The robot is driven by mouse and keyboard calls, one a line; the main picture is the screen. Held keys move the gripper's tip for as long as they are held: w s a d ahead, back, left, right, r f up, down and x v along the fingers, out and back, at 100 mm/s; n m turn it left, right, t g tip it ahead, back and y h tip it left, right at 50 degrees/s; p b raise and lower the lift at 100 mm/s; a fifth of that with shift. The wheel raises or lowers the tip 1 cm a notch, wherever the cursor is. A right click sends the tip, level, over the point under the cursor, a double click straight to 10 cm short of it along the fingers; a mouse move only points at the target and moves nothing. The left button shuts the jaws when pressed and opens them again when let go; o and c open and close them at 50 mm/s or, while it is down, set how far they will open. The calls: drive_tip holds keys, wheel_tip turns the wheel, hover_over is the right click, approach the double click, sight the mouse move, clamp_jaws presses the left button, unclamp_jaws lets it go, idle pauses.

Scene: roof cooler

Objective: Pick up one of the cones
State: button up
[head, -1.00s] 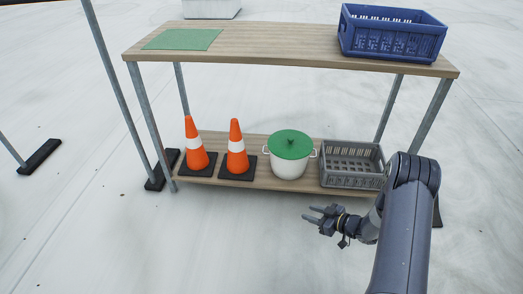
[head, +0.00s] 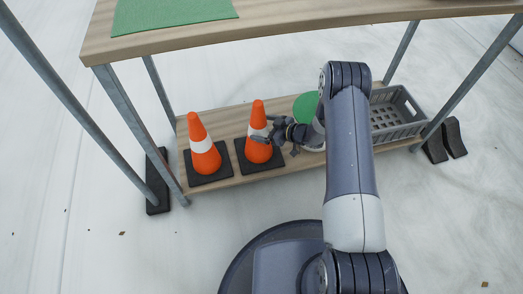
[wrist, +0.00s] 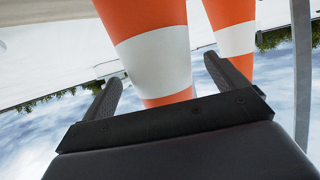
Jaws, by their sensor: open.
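Two orange cones with a white band and black base stand upright on the lower wooden shelf (head: 225,117). The left cone (head: 203,150) is clear of my arm. My gripper (head: 268,130) is open at the right cone (head: 258,152), near its white band. In the wrist view, which looks upside down, my open gripper (wrist: 165,75) has a finger on each side of the nearer cone (wrist: 155,60), with gaps visible beside it. The other cone (wrist: 232,25) shows behind it to the right. Contact with the cone cannot be made out.
A green-lidded pot (head: 306,104) stands right of the cones, partly hidden by my arm. A grey crate (head: 398,118) is farther right. The upper shelf (head: 270,27) with a green mat (head: 170,12) runs above. Metal posts (head: 140,125) stand at the left end.

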drive_tip(key=x, duration=0.3)
drive_tip(key=shift+w+r, duration=0.1)
drive_tip(key=shift+r, duration=0.15)
drive_tip(key=shift+c, duration=0.2)
drive_tip(key=shift+r, duration=0.1)
drive_tip(key=c, duration=1.9)
